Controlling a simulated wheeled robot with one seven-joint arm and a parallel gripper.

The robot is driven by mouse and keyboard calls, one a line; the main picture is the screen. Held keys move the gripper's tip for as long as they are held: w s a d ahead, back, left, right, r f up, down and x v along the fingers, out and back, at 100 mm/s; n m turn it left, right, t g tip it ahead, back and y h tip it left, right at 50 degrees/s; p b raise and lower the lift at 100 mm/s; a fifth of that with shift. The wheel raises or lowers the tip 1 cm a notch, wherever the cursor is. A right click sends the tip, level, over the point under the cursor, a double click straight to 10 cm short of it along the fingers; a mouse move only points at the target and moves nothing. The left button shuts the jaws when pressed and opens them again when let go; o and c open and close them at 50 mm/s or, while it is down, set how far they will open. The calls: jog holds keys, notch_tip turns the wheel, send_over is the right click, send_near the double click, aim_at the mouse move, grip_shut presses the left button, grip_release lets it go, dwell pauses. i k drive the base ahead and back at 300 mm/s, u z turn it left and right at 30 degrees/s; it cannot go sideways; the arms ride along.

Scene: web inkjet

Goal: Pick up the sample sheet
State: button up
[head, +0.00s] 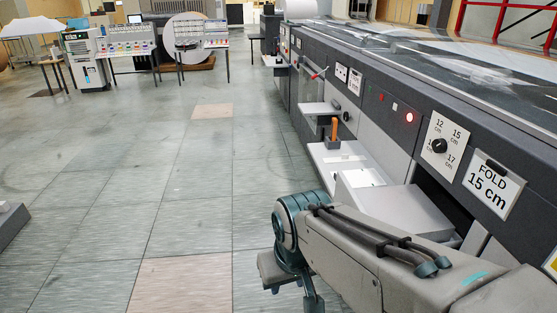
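I cannot clearly make out the sample sheet. A flat white patch (364,178) in the grey tray on the side of the long machine may be a sheet, but it is too small to tell. My arm reaches in from the lower right, in front of the machine, and bends down at a teal joint. Its lower end, near the bottom edge, is partly cut off and hidden, and I cannot make out the gripper's fingers.
The long dark machine (395,125) runs along the right, with a dial (439,146), a "FOLD 15 cm" sign (492,186) and an orange-handled tool (334,132). Tables and a large paper roll (186,38) stand far back. The tiled floor (150,180) at left is mostly clear.

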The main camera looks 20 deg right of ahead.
aim_at(362, 179)
jog(key=u, duration=0.15)
jog(key=i, duration=1.05)
jog(key=z, duration=0.75)
jog(key=i, duration=0.6)
jog(key=z, duration=0.45)
